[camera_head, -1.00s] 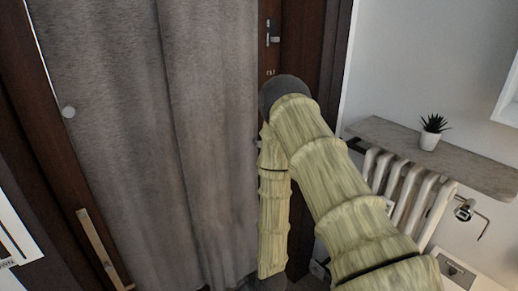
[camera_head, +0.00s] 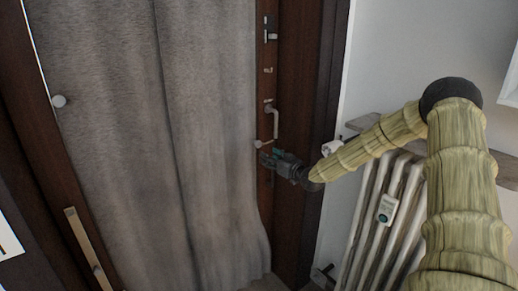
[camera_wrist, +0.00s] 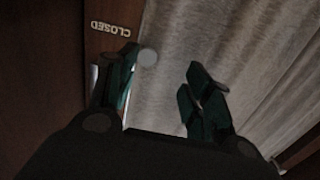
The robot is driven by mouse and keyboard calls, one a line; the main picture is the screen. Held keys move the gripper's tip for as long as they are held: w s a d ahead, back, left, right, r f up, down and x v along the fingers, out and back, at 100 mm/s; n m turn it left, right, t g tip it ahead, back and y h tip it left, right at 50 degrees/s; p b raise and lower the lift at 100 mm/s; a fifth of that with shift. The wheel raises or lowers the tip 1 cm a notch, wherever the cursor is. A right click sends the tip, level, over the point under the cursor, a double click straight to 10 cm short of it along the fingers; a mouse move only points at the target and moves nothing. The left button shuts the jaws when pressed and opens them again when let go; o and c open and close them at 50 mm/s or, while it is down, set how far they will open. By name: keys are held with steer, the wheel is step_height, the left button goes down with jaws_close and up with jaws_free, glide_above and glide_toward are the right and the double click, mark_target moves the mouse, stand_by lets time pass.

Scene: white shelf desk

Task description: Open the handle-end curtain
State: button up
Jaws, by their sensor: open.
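A grey curtain (camera_head: 150,130) hangs spread across a dark brown door; it also shows in the wrist view (camera_wrist: 215,40). At its right edge, by the metal door handle (camera_head: 275,122), is a small round pale knob (camera_head: 258,144). My gripper (camera_head: 265,158) is just below and right of that knob. In the wrist view the fingers of my gripper (camera_wrist: 162,68) are apart, and the round knob (camera_wrist: 147,57) appears near the left finger's tip. I cannot tell whether they touch. Nothing shows gripped between the fingers.
A latch (camera_head: 271,33) sits on the door above the handle. Another round knob (camera_head: 59,101) is at the curtain's left edge. A white radiator (camera_head: 365,225) and a shelf (camera_head: 372,126) stand right of the door, close to my arm. A wooden bar handle (camera_head: 84,248) is at lower left.

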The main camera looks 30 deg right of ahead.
mark_target(259, 144)
steer(key=shift+w+d+r+p, duration=0.15)
steer(key=shift+w+r+p, duration=0.05)
steer(key=shift+w, duration=1.6)
steer(key=shift+w+d+r+p, duration=0.2)
steer(key=shift+w+r+p, duration=0.05)
steer(key=shift+w, duration=1.6)
steer(key=shift+w+d+r+p, duration=0.15)
steer(key=shift+w+r+p, duration=0.05)
steer(key=shift+w, duration=1.6)
jaws_close()
